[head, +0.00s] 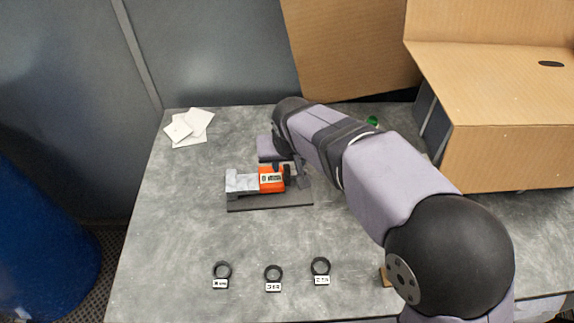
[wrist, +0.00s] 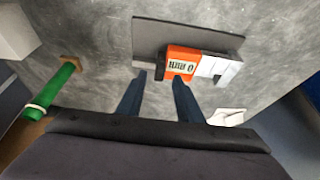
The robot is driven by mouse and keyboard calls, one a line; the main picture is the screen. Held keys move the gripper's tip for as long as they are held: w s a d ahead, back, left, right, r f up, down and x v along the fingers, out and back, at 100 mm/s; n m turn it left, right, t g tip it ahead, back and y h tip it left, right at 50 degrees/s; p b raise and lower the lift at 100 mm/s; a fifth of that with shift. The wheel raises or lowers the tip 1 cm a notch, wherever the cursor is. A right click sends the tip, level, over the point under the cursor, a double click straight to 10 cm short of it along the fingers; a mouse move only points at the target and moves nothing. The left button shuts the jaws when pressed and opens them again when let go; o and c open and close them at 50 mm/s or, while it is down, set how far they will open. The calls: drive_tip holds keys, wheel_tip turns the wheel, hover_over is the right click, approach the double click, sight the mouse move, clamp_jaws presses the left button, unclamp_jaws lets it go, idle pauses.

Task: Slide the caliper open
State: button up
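The caliper lies on a dark plate (head: 270,203) on the grey table. Its orange slider with a small display (head: 271,180) sits close against the light grey jaw block (head: 240,182). In the wrist view the orange slider (wrist: 182,62) and the grey jaws (wrist: 218,66) lie ahead of the fingers, over the dark plate (wrist: 150,33). My gripper (wrist: 158,80) is open, its two dark blue fingers apart. One fingertip is at the slider's near edge; I cannot tell whether it touches. In the head view my arm partly hides the gripper (head: 287,169) at the slider's right end.
Three black rings with white labels (head: 222,271) (head: 273,274) (head: 320,267) lie near the front edge. White papers (head: 190,127) lie at the back left. A cardboard box (head: 510,120) stands at the right. A green rod (wrist: 50,88) stands on a brown base.

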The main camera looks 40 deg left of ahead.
sight(287, 169)
drive_tip(key=shift+p+x, duration=0.45)
drive_tip(key=shift+x, duration=1.5)
clamp_jaws()
